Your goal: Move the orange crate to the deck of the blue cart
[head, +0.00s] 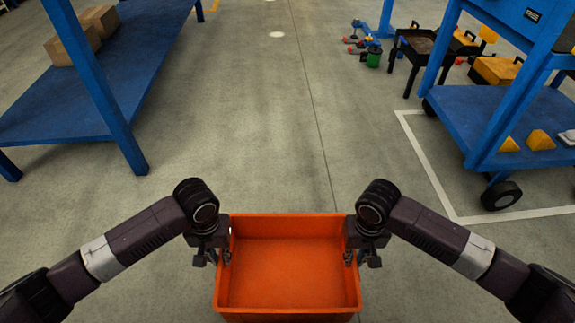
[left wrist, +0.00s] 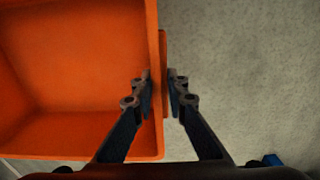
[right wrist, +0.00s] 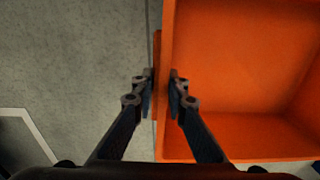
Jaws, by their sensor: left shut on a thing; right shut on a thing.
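The orange crate (head: 288,272) is empty and hangs level between my two grippers at the bottom centre of the head view. My left gripper (head: 222,256) is shut on its left wall. In the left wrist view the fingers (left wrist: 162,92) pinch the crate's rim (left wrist: 163,60). My right gripper (head: 354,256) is shut on its right wall. In the right wrist view the fingers (right wrist: 161,92) pinch the rim (right wrist: 156,60). The blue cart (head: 455,115) stands at the upper right, on black wheels, its lower deck carrying yellow blocks.
A blue table (head: 70,100) with cardboard boxes (head: 75,40) stands at the left. A black stand (head: 415,50) and yellow box (head: 495,70) are behind the cart. A white floor line (head: 430,165) borders the cart. The grey floor ahead is clear.

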